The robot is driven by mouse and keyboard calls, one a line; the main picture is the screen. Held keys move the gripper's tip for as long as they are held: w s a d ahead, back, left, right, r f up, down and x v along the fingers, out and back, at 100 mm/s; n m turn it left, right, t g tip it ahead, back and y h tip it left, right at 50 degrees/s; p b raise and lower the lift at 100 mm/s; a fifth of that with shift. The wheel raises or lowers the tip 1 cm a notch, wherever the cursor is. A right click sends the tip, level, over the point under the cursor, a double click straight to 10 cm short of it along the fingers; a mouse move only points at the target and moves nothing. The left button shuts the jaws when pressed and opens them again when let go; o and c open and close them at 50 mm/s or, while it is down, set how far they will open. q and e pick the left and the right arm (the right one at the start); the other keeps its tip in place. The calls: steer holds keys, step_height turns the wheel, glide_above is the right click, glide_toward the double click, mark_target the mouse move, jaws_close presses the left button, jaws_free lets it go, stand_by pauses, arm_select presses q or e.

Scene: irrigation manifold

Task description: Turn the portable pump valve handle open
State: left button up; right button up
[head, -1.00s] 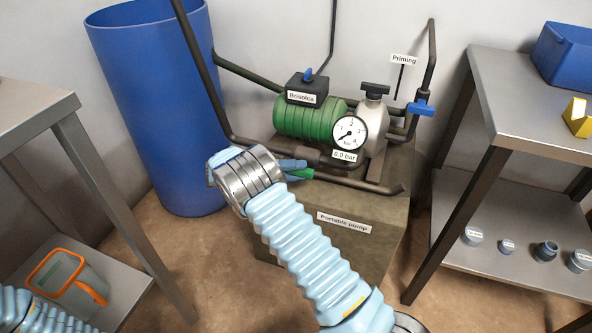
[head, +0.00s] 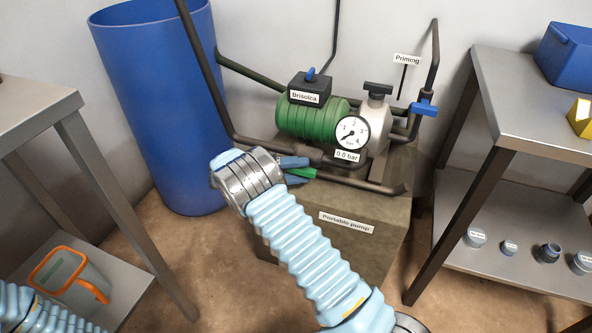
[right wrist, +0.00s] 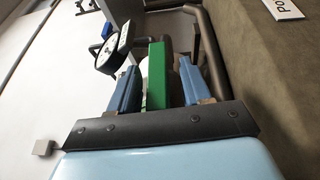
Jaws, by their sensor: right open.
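The portable pump (head: 318,121) has a green ribbed motor and a grey body, and sits on a brown block labelled "Portable pump". A green valve handle (head: 304,173) shows low at its front. My right gripper (head: 297,171) is at this handle with its blue fingers apart. In the right wrist view the green handle (right wrist: 156,75) lies between the two open fingers, with a visible gap on the right-hand side. The handle's pivot is hidden. The pressure gauge (head: 351,133) is labelled 0.0 bar. My left gripper is out of view; only part of that arm shows at bottom left.
Dark pipes (head: 365,184) run around the pump close to my right gripper. A blue priming handle (head: 424,108) is at the pump's right. A blue barrel (head: 160,120) stands behind left. Metal tables flank both sides. An orange-rimmed jug (head: 72,278) sits on the left lower shelf.

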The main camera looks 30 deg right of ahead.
steer(key=r+b+v, duration=0.1)
steer(key=b+v, duration=0.1)
steer(key=v, duration=1)
steer(key=shift+f+b, duration=0.4)
steer(key=shift+f, duration=0.1)
steer(key=shift+s, duration=0.1)
